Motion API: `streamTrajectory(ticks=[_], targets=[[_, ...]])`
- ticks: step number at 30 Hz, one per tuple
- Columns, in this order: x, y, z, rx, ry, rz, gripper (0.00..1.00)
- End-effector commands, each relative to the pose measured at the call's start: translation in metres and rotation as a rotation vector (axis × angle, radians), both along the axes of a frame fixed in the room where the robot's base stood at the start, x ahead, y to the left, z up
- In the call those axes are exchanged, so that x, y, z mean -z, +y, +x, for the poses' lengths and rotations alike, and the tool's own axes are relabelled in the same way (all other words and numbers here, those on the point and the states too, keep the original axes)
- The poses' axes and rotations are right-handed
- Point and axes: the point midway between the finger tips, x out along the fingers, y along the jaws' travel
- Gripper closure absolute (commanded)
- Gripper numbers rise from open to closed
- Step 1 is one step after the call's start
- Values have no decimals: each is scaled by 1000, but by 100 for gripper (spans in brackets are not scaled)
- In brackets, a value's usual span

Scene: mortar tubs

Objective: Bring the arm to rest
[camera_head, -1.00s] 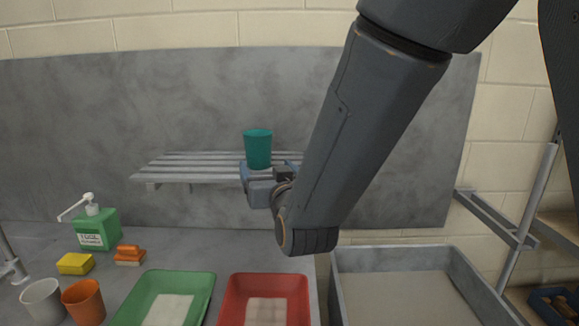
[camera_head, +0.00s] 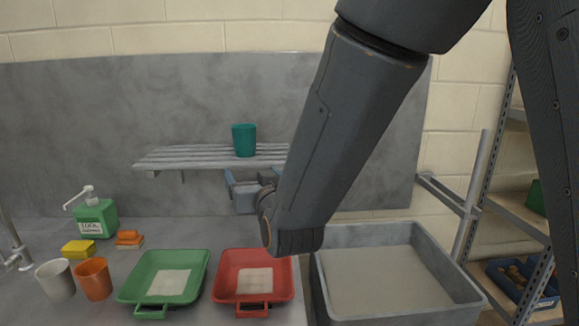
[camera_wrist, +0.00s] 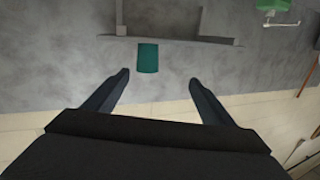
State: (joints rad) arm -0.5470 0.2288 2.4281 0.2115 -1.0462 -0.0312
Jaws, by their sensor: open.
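My gripper (camera_head: 232,188) is in front of the slatted wall shelf (camera_head: 168,160), at and just below its level, partly hidden by my arm. In the wrist view its two fingers (camera_wrist: 159,76) are apart with nothing between them. A teal cup (camera_head: 244,141) stands upright on the shelf, above and apart from my gripper. The cup also shows in the wrist view (camera_wrist: 148,58), just beyond the fingertips.
On the counter are a green tray (camera_head: 136,290), a red tray (camera_head: 222,290), a white cup (camera_head: 55,280), an orange cup (camera_head: 94,279), a yellow sponge (camera_head: 78,249), an orange brush (camera_head: 129,238) and a green soap bottle (camera_head: 96,218). A grey tub (camera_head: 330,298) stands right, near a rack (camera_head: 510,215).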

Motion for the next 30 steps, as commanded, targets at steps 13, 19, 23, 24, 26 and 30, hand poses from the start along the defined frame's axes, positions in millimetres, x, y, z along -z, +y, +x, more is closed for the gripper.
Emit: streamTrajectory(ticks=[13, 19, 23, 24, 26, 30], targets=[[69, -59, 3, 51, 266, -100, 23], [122, -114, -14, 100, 499, -170, 23], [167, -167, -48, 147, 731, -224, 23], [180, -183, -62, 162, 806, -238, 23], [196, -206, -85, 184, 919, -257, 23], [221, -248, -140, 225, 1149, -285, 23]])
